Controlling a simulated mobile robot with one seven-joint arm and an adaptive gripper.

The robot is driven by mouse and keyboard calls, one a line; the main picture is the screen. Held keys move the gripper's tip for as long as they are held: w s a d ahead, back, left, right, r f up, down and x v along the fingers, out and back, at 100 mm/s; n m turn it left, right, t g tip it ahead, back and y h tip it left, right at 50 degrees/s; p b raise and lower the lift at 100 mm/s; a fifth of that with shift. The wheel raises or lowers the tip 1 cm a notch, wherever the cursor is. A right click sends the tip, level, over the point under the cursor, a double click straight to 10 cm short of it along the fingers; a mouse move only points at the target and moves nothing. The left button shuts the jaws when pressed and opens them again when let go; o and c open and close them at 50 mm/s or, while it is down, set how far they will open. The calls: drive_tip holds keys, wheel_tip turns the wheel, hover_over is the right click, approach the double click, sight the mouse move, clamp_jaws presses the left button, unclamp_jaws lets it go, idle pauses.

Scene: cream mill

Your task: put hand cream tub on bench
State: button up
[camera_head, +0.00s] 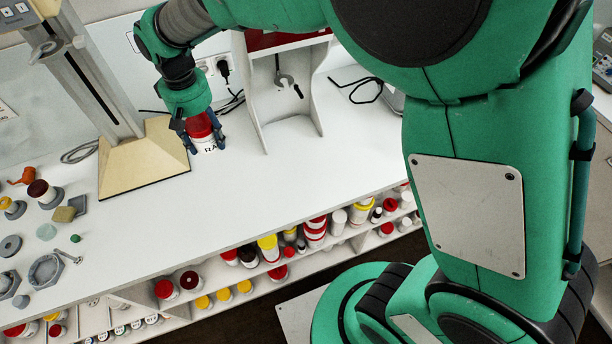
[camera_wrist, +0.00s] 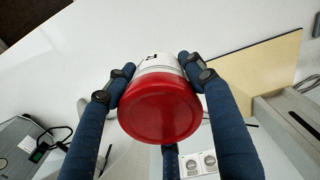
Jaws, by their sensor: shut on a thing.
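The hand cream tub is a white tub with a red lid and dark lettering. In the head view the tub (camera_head: 205,143) is at the white bench top (camera_head: 280,180), right of the machine's pale yellow base. My gripper (camera_head: 204,137) is around it, with blue fingers on its sides. In the wrist view the tub (camera_wrist: 160,105) shows its red lid toward the camera, and the gripper (camera_wrist: 158,78) is shut on its sides. I cannot tell whether the tub's bottom touches the bench.
The machine base (camera_head: 145,165) stands close to the left of the tub. A white upright stand (camera_head: 285,95) is to the right. Several small parts lie at the bench's left end. Shelves below the front edge hold several tubs. The bench's middle is clear.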

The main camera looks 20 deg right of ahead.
drive_tip(key=s+d+f+m, duration=0.2)
drive_tip(key=s+d+f, duration=0.25)
drive_tip(key=d, duration=0.35)
drive_tip(key=s+d+f+m, duration=0.1)
drive_tip(key=s+d+f, duration=0.35)
drive_tip(key=d, duration=0.45)
drive_tip(key=s+d+f+m, duration=0.1)
drive_tip(key=s+d+f, duration=0.3)
drive_tip(key=s, duration=0.2)
drive_tip(key=s+d+f+m+p, duration=0.1)
drive_tip(key=s+d+f+m, duration=0.1)
drive_tip(key=s+d+f, duration=0.2)
drive_tip(key=s+d, duration=0.1)
drive_tip(key=s, duration=0.2)
drive_tip(key=shift+f, duration=0.15)
drive_tip(key=shift+w, duration=0.15)
drive_tip(key=w, duration=0.5)
drive_tip(key=w+f+b, duration=0.1)
drive_tip(key=w, duration=0.4)
drive_tip(key=w+d, duration=0.1)
drive_tip(key=w, duration=0.4)
drive_tip(key=shift+f, duration=0.2)
drive_tip(key=shift+w+f+b, duration=0.1)
drive_tip(key=shift+w+b, duration=0.2)
drive_tip(key=shift+w, duration=0.15)
drive_tip(key=shift+f+b, duration=0.35)
drive_tip(key=shift+f, duration=1.35)
